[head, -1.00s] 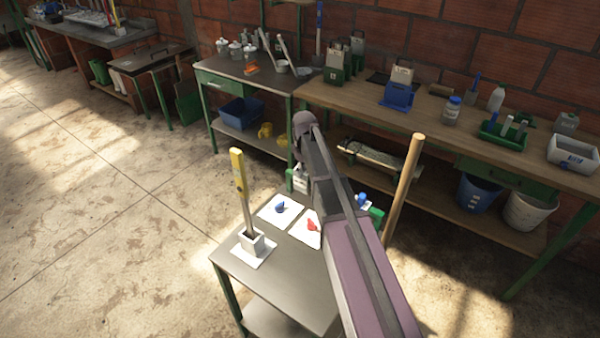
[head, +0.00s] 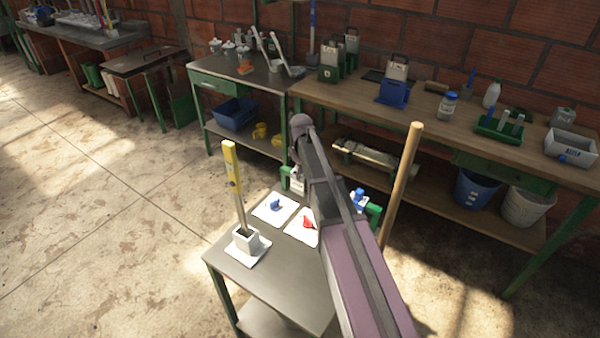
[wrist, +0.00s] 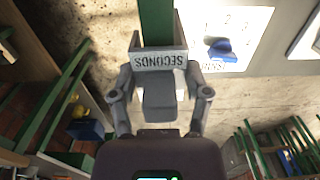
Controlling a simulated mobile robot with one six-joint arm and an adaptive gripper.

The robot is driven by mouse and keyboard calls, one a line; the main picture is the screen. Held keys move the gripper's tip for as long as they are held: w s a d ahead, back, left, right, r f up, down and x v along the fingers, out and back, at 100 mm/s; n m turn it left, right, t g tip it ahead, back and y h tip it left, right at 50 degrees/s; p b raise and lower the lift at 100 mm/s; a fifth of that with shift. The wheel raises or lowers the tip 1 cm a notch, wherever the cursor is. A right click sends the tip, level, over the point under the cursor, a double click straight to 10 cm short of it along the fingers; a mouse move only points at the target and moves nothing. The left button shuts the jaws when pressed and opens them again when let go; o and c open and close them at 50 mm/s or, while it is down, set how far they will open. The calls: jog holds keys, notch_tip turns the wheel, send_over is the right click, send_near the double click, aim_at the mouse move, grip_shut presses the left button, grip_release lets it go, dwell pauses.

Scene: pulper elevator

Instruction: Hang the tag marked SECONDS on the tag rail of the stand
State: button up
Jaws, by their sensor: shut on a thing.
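The grey tag marked SECONDS (wrist: 158,63) is between the fingers of my gripper (wrist: 160,84) in the wrist view, its lettering upside down there. My gripper is shut on it. A green bar (wrist: 156,20), apparently part of the stand, runs up behind the tag; I cannot tell whether they touch. In the head view, green stand parts (head: 374,215) show at the back of the small metal table, on both sides of my arm. My arm hides the middle of the stand, and I cannot make out my gripper there.
The small metal table (head: 275,283) holds white sheets with a blue piece (head: 275,204) and a red piece (head: 308,222). A yellow-topped tool (head: 232,175) stands upright in a white holder. A wooden pole (head: 403,185) rises right of my arm. A long bench (head: 430,125) stands behind.

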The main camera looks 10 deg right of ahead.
jog(key=shift+f, duration=0.1)
jog(key=o, duration=1.2)
